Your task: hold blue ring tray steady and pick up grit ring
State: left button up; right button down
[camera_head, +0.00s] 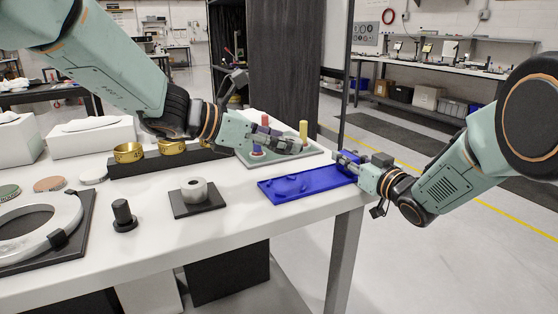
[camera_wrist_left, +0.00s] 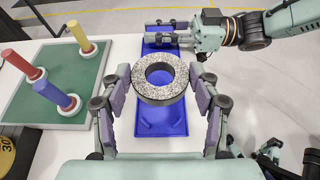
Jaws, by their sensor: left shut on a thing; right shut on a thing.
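The blue ring tray (camera_head: 300,188) lies at the right end of the white table. It also shows in the left wrist view (camera_wrist_left: 177,122). My right gripper (camera_head: 347,161) is shut on the tray's far right end; it shows at the top of the left wrist view (camera_wrist_left: 170,33). The speckled grey grit ring (camera_wrist_left: 140,80) sits between the fingers of my left gripper (camera_wrist_left: 161,88), which is shut on it above the tray. In the head view, my left gripper (camera_head: 288,146) is above the tray's back edge, and the ring is hard to make out.
A green peg board (camera_head: 313,156) with red, yellow and blue pegs stands behind the tray.

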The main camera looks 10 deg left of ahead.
pick_arm(q)
jog(key=shift+r, duration=0.6)
pick_arm(e)
jog(key=shift+f, duration=0.1)
jog(key=c, duration=1.1)
grip_release()
